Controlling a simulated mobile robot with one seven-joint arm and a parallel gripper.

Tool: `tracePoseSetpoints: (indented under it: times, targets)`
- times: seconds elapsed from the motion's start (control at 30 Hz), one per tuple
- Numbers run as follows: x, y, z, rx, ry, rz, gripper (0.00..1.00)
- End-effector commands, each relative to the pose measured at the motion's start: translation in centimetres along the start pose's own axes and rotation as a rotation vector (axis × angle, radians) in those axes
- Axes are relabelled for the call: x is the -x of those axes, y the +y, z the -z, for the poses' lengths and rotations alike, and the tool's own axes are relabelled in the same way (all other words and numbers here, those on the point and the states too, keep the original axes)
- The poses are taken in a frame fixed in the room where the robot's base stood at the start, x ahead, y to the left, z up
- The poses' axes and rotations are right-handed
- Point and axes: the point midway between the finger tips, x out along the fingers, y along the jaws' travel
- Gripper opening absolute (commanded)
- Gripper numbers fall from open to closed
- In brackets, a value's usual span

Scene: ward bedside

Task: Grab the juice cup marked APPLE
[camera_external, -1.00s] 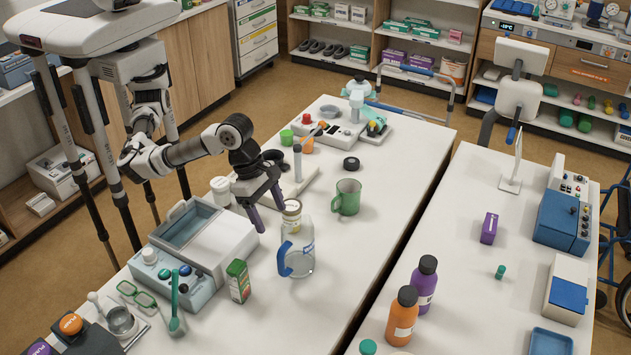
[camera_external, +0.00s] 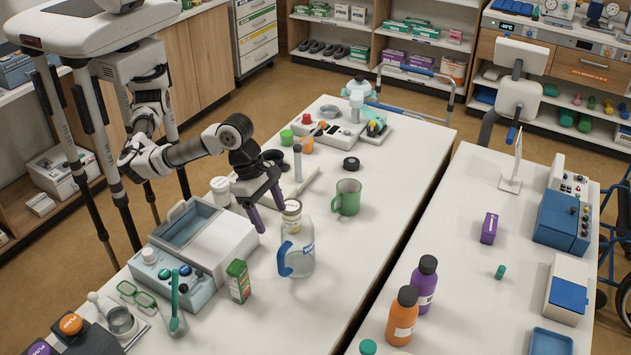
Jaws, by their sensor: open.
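I cannot make out the word APPLE on any item, so I cannot tell which one is the juice cup. A small jar-like cup (camera_external: 291,213) with a pale yellowish lid stands upright on the near table. My gripper (camera_external: 272,220) is open, fingers pointing down, just left of this cup. One fingertip is close to the cup's left side; I cannot tell whether they touch. Nothing shows between the fingers. The lower part of the cup is hidden by a clear pitcher (camera_external: 303,258) with a blue handle in front of it.
A green mug (camera_external: 346,197) stands right of the cup. The table's front right is clear. Bottles (camera_external: 403,317) stand on the other table.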

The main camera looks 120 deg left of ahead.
Motion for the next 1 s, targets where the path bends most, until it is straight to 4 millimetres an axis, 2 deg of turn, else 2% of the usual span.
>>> tracePoseSetpoints:
  times: [0.47, 0.57, 0.83, 0.93, 1.0]
  targets:
    - [0.0, 0.0, 0.0, 0.0, 0.0, 0.0, 0.71]
    - [0.0, 0.0, 0.0, 0.0, 0.0, 0.0, 0.83]
    - [0.0, 0.1, 0.0, 0.008, 0.001, 0.0, 0.83]
    - [-0.1, 1.5, 0.1, 0.101, 0.016, -0.007, 0.83]
    - [-0.2, 3.5, 0.4, 0.243, 0.042, -0.019, 0.83]
